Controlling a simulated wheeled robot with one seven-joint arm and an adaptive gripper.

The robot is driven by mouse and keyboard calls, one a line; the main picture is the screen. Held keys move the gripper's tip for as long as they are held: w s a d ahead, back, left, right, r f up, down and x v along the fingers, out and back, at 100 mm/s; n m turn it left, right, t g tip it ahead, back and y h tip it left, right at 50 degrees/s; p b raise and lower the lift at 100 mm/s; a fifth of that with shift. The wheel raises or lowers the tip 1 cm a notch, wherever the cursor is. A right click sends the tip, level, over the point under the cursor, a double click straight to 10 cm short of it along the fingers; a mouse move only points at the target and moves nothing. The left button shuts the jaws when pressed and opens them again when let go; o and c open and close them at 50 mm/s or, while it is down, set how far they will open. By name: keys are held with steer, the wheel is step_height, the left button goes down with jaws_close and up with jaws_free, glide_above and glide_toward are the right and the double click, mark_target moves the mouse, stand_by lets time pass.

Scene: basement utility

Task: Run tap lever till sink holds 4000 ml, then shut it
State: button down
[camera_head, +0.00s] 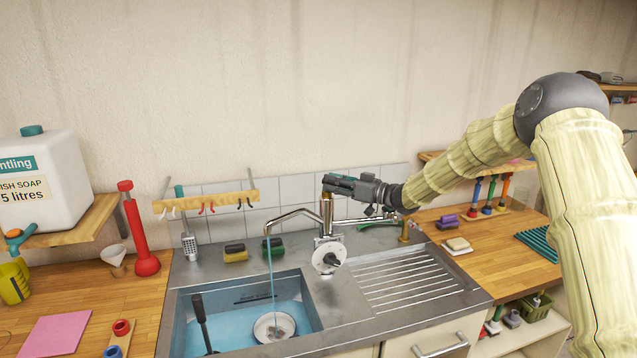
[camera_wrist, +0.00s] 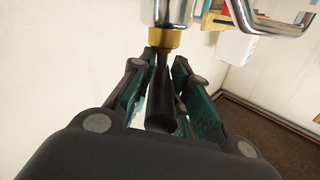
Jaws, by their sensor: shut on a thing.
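The chrome tap (camera_head: 326,212) stands behind the steel sink (camera_head: 311,287), its spout reaching left over the basin. A thin stream of water (camera_head: 269,265) falls from the spout. Blue-tinted water (camera_head: 235,319) lies in the sink; its depth is hard to judge. A dark mark with small, unreadable lettering (camera_head: 256,298) is on the basin's back wall. My gripper (camera_head: 329,187) is at the top of the tap. In the wrist view, my gripper (camera_wrist: 163,62) is shut on the black tap lever (camera_wrist: 163,98), beside a brass collar (camera_wrist: 163,39). The fingers partly hide the lever.
A dark-handled tool (camera_head: 201,315) and a round pale item (camera_head: 273,327) are in the basin. A hook rack (camera_head: 215,202) and sponges (camera_head: 235,253) are behind it. The ribbed drainer (camera_head: 405,283) is clear.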

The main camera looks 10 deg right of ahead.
steer(key=shift+w+d+n+g+y, duration=0.15)
steer(key=shift+n+g+y, duration=0.4)
steer(key=shift+g, duration=0.25)
steer(key=shift+n+g+y, duration=0.25)
steer(key=shift+n+g, duration=0.1)
steer(key=shift+g, duration=0.05)
steer(key=c, duration=1.3)
jaws_free()
steer(key=shift+w, duration=0.15)
steer(key=shift+s+d+r, duration=0.1)
steer(key=shift+s, duration=0.15)
steer(key=shift+w+r, duration=0.2)
steer(key=shift+r, duration=0.35)
steer(key=r, duration=0.9)
steer(key=shift+s, duration=0.2)
